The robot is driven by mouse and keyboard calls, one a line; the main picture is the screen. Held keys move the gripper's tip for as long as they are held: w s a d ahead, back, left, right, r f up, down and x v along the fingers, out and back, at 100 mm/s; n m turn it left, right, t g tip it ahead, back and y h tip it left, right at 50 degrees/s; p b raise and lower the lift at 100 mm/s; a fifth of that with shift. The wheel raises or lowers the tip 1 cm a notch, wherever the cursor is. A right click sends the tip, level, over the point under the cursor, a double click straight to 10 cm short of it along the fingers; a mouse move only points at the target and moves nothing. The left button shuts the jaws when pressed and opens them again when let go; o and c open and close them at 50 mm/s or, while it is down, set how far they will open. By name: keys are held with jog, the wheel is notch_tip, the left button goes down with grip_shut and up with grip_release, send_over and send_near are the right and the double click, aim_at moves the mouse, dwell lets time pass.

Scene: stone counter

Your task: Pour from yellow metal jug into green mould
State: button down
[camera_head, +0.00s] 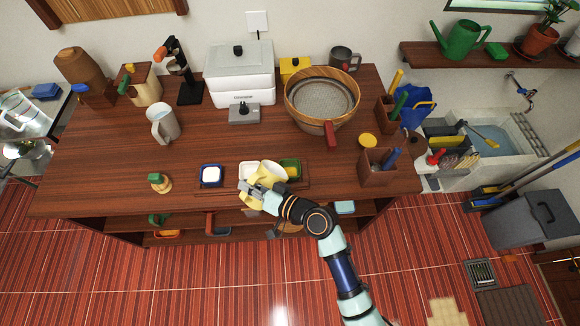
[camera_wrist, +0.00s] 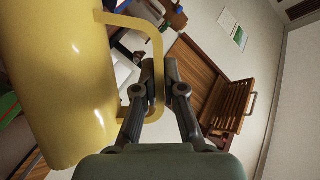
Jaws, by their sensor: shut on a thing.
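The yellow metal jug (camera_head: 270,172) is over the front middle of the counter in the head view, and it looks tilted. My gripper (camera_head: 257,191) is shut on its handle. In the wrist view the jug (camera_wrist: 60,85) fills the left side, with the handle between my fingertips (camera_wrist: 165,85). The green mould (camera_head: 291,167) is just right of the jug, close to its upper end. The jug covers part of the view of the mould row. I cannot make out any stream or the jug's contents.
A blue-and-white square mould (camera_head: 210,176) sits left of the jug. A large wood-rimmed pot (camera_head: 321,100) with a red handle stands behind. A wooden holder (camera_head: 378,168) stands to the right.

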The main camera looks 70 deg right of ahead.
jog(key=shift+s+d+r+m+t+y, duration=0.2)
jog(key=shift+s+d+m, duration=0.05)
jog(key=shift+d+m, duration=0.45)
jog(key=shift+s+d+r+m+t+y, duration=0.15)
jog(key=shift+s+d+m+t+y, duration=0.1)
jog(key=shift+d+m, duration=0.4)
dwell(3.2)
jog(key=shift+a, duration=0.15)
